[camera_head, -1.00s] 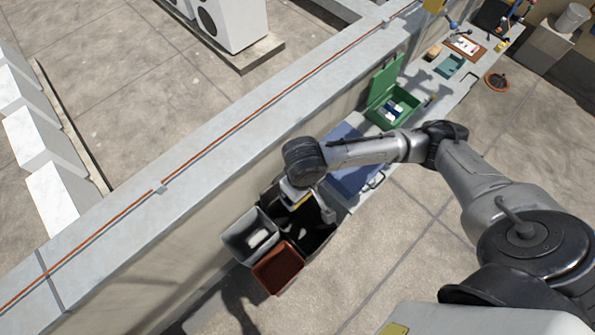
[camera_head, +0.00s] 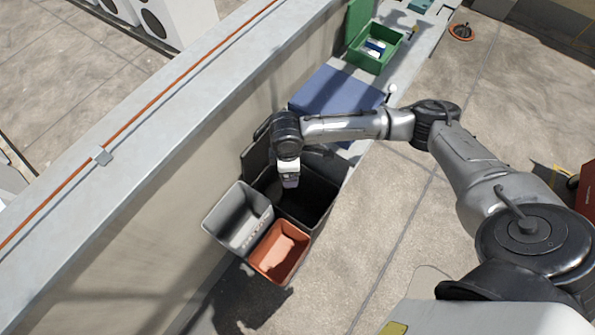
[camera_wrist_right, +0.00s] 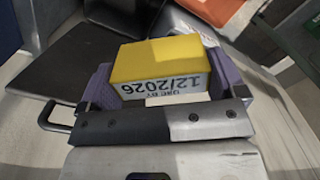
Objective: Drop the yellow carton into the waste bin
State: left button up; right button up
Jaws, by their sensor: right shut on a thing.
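The yellow carton (camera_wrist_right: 161,63) is held between the purple finger pads of my right gripper (camera_wrist_right: 160,88) in the right wrist view. Its printed face reads "USE BY 12/2026". In the head view my right gripper (camera_head: 290,181) points down over the opening of a large black bin (camera_head: 322,200); the carton itself is hidden or too small to tell there. The black bin looks like the waste bin, with its dark lid (camera_head: 256,150) raised on the wall side. My left gripper is not in view.
A grey bin (camera_head: 238,218) and an orange-red bin (camera_head: 279,252) stand against the black bin's near left side. A blue box (camera_head: 335,101) and a green crate (camera_head: 372,62) with items in it lie behind. A low wall (camera_head: 150,150) runs along the left.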

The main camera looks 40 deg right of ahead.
jog(key=w+d+f+n+b, duration=0.2)
jog(key=f+b, duration=0.6)
jog(key=f, duration=0.1)
jog(key=w+d+f+n+b, duration=0.2)
jog(key=f+n+b, duration=0.1)
jog(key=f+b, duration=0.6)
jog(key=w+d+f+n+b, duration=0.2)
jog(key=f+b, duration=0.6)
jog(key=f, duration=0.1)
jog(key=shift+b, duration=0.3)
jog(key=shift+d, duration=0.1)
jog(key=o, duration=0.6)
